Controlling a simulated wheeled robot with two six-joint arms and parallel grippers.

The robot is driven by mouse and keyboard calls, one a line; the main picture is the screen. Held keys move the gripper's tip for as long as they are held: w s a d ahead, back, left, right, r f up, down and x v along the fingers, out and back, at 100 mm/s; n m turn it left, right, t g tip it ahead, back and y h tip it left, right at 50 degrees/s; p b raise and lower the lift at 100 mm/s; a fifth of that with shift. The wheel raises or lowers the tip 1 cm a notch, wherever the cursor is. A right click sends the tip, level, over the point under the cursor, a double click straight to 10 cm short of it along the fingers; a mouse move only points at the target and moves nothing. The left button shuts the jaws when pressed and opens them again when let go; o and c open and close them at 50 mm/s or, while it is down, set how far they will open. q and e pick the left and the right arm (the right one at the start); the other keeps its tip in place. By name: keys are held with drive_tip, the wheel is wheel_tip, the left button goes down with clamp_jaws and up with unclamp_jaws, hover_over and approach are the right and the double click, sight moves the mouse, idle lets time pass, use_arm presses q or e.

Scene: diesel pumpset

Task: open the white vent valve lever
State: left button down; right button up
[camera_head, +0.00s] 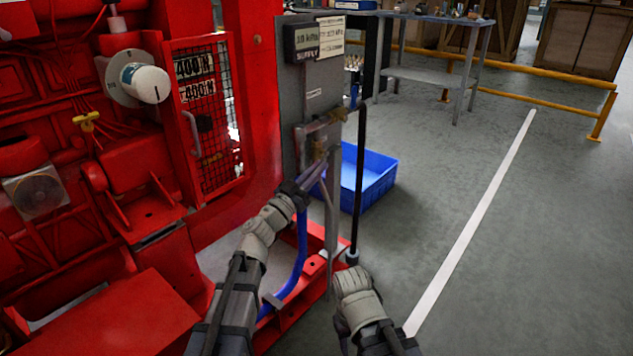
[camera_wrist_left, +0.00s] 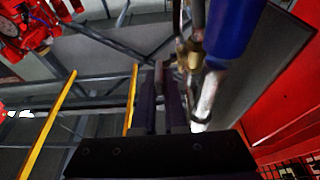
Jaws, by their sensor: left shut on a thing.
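My left gripper (camera_head: 314,175) is at the lower pipework on the grey panel (camera_head: 292,105), beside the red pumpset. Its dark fingers (camera_wrist_left: 163,98) are close together in the left wrist view and shut on a narrow thing that I take to be the white vent valve lever. The fingers hide most of it, and its angle is hard to read. Brass fittings (camera_wrist_left: 190,55) and a blue hose (camera_wrist_left: 232,30) are close to the fingers. My right arm shows low in the head view, but I cannot make out its gripper.
A blue bin (camera_head: 375,178) stands on the floor behind the panel. A thin black pole (camera_head: 359,180) rises in front of it. The red machine (camera_head: 150,210) fills the left side. Open floor lies right, with a workbench (camera_head: 430,82) and yellow rail (camera_head: 540,97) behind.

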use_arm(q)
drive_tip(key=shift+w+d+f+t+h+b, duration=0.15)
drive_tip(key=shift+f+t+h+b, duration=0.4)
drive_tip(key=shift+b, duration=1.05)
use_arm(e)
wheel_tip(320, 180, down, 4)
drive_tip(key=shift+f, duration=0.2)
use_arm(q)
drive_tip(key=c, duration=1)
unclamp_jaws()
drive_tip(key=shift+o, duration=0.2)
